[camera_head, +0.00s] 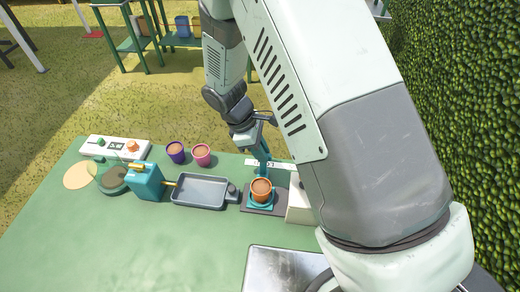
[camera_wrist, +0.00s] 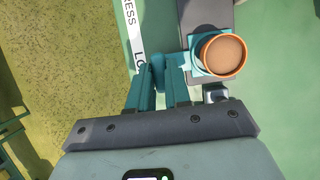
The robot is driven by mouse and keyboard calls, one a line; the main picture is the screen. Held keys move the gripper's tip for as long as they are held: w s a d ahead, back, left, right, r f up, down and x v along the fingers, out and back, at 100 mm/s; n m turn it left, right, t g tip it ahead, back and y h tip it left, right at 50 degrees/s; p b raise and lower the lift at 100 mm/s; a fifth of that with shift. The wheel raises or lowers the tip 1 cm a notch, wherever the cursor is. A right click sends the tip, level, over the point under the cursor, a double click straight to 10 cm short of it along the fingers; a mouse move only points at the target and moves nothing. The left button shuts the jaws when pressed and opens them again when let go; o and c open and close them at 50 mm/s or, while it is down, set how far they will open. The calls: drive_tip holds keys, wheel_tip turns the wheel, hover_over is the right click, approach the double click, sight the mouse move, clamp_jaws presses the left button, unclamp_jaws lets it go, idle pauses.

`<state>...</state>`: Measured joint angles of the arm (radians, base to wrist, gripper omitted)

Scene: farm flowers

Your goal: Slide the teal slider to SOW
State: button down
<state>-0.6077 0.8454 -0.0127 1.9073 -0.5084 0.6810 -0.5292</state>
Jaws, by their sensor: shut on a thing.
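The teal slider (camera_head: 261,205) is a square plate on a dark grey track (camera_head: 280,202), with an orange pot of brown soil (camera_head: 261,189) standing on it. In the wrist view the slider (camera_wrist: 190,43) shows under the pot's left side, and a teal knob (camera_wrist: 158,72) sits between my fingers. My gripper (camera_head: 262,166) reaches down behind the pot, and its teal fingers (camera_wrist: 159,88) are shut on the knob. A white label strip (camera_wrist: 135,35) runs along the track, with "RESS" and "LO" readable; I cannot read SOW.
A grey tray (camera_head: 199,192) and a teal can (camera_head: 146,183) stand left of the track. Purple (camera_head: 175,151) and pink (camera_head: 201,154) pots stand behind the tray. A white box (camera_head: 299,207) is at the track's right end. The green table's front left is clear.

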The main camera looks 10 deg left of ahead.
drive_tip(key=d, duration=2)
drive_tip(key=shift+d, duration=0.25)
drive_tip(key=c, duration=1.3)
unclamp_jaws()
drive_tip(key=shift+o, duration=1.2)
drive_tip(key=shift+a, duration=0.1)
drive_tip(key=v, duration=1.1)
drive_tip(key=shift+f, duration=0.1)
